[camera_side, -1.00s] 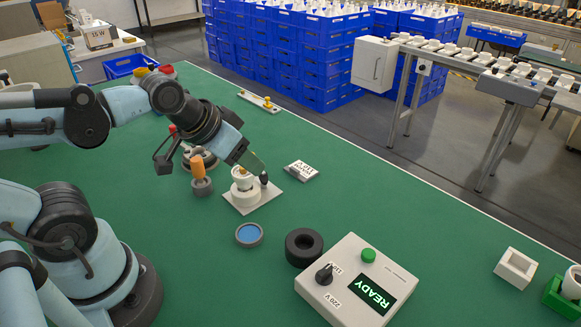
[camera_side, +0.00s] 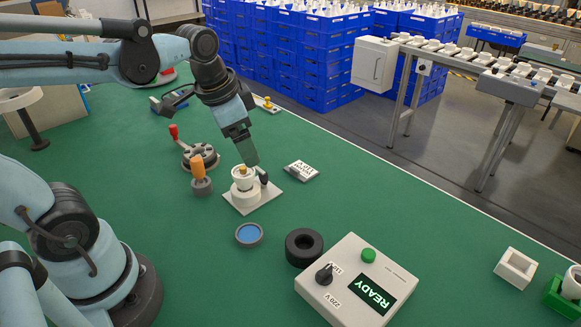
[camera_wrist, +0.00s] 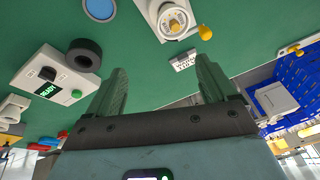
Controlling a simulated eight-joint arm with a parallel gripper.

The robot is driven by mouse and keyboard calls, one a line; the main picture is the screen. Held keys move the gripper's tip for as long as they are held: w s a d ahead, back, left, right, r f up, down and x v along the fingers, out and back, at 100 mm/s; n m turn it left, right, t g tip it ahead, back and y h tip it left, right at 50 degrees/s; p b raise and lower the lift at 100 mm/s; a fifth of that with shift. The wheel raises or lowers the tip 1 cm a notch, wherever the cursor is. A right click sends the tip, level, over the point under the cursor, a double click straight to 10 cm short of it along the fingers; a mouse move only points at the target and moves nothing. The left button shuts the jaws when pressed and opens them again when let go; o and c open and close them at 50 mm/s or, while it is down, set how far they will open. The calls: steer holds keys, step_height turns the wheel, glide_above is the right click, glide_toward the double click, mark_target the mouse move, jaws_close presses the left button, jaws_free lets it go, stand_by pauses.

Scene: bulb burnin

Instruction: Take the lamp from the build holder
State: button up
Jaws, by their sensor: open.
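The build holder is a white square plate (camera_side: 240,205) with a round white socket; the lamp (camera_side: 243,176), a white cup-like body with a brass top, stands upright in it. A dark-knobbed lever (camera_side: 264,179) sits at its right side. In the wrist view the lamp (camera_wrist: 171,24) is at the top, beyond the fingertips, with an orange-yellow knob (camera_wrist: 204,33) beside it. My gripper (camera_side: 250,160) is just above and behind the lamp in the side view. In the wrist view my gripper (camera_wrist: 162,78) has its green fingers wide apart with nothing between them.
An orange-handled tool (camera_side: 200,174) and a red-handled round fixture (camera_side: 199,154) stand left. In front are a blue-centred disc (camera_side: 249,234), a black ring (camera_side: 304,246) and the READY control box (camera_side: 357,284).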

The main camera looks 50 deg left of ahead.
mark_target(243, 168)
steer(key=shift+w+a+f+m+g, duration=0.3)
steer(key=shift+a+f+m+g, duration=0.35)
steer(key=shift+f, duration=1.2)
steer(key=shift+w+a+f+m+g, duration=0.35)
steer(key=shift+a+f+m+g, duration=0.2)
steer(key=shift+f, duration=1.35)
steer(key=shift+w+a+f+m+g, duration=0.3)
steer(key=shift+a+f+m+g, duration=0.35)
steer(key=shift+f, duration=1.2)
steer(key=shift+d, duration=0.1)
steer(key=c, duration=1.1)
